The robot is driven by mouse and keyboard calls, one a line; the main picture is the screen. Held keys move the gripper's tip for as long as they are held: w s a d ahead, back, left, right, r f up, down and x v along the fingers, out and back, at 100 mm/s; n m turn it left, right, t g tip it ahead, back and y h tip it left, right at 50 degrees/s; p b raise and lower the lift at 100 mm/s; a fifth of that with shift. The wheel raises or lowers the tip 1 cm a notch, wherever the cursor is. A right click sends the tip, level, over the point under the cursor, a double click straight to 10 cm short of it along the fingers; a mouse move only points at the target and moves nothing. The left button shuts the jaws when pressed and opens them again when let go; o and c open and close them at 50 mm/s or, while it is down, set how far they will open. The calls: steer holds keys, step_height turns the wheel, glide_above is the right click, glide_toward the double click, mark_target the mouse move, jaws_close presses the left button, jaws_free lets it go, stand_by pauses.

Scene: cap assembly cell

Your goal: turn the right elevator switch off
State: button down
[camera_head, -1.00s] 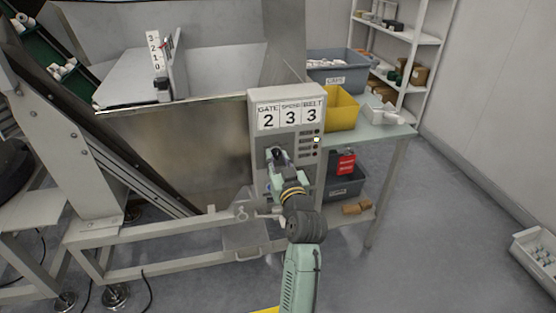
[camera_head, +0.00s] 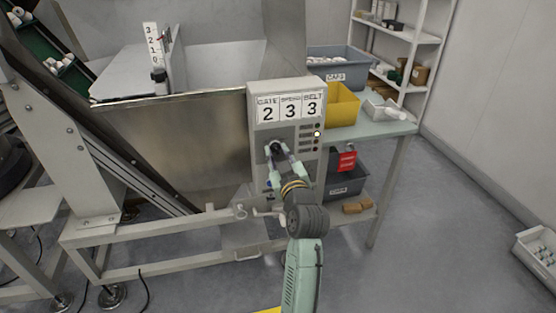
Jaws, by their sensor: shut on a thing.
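The control panel (camera_head: 260,100) is a grey upright box showing the digits 2, 3, 3 under the labels GATE, SPEED and BELT. A dark round switch knob (camera_head: 275,147) is on its front, below the digits. My gripper (camera_head: 280,156) is at the panel front, its fingers reaching up to this knob and shut on it. The fingers and wrist cover part of the lower panel. A small blue part shows just left of the fingers. I cannot tell the knob's setting or whether it is the right elevator switch.
A metal hopper (camera_head: 180,135) stands left of the panel, with a green conveyor (camera_head: 40,50) at far left. A yellow bin (camera_head: 342,108) and grey caps bin (camera_head: 335,72) stand on the table at right. A red tag (camera_head: 347,161) hangs below.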

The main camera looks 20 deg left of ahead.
steer(key=shift+w+d+n+b, duration=0.15)
steer(key=shift+n+b, duration=1.55)
steer(key=shift+n, duration=0.9)
steer(key=shift+r, duration=0.15)
steer(key=c, duration=1.4)
jaws_free()
steer(key=shift+o, duration=0.2)
steer(key=v, duration=1.2)
